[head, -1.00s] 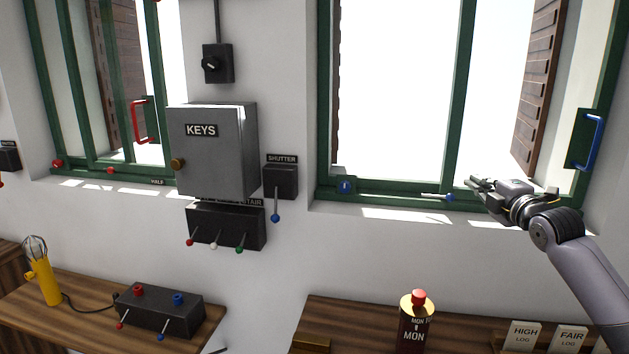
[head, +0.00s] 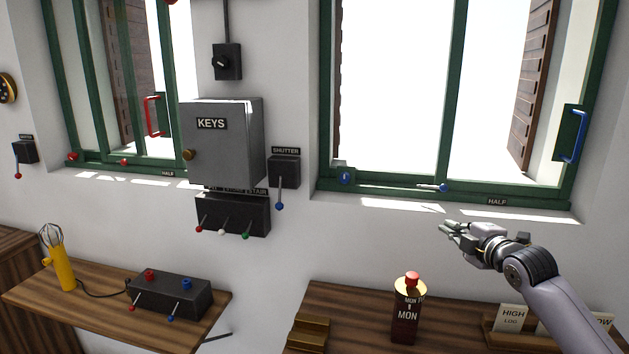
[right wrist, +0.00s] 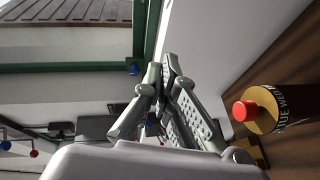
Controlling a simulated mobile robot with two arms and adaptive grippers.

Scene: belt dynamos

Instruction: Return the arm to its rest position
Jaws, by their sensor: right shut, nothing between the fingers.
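My right gripper (head: 449,231) is in front of the wall, below the right window's sill and above the wooden shelf. Its fingers are shut and empty, and it touches nothing that I can see. In the right wrist view its fingertips (right wrist: 168,62) lie close together. My right arm comes in from the lower right of the head view. My left gripper does not show in any view.
A dark cylinder marked MON with a red knob (head: 412,279) stands on the shelf (head: 345,305) left of my arm. Cards (head: 512,317) stand in a holder below it. The green window (head: 400,188) has a blue-knobbed bolt (head: 442,187). A KEYS cabinet (head: 225,150) hangs left.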

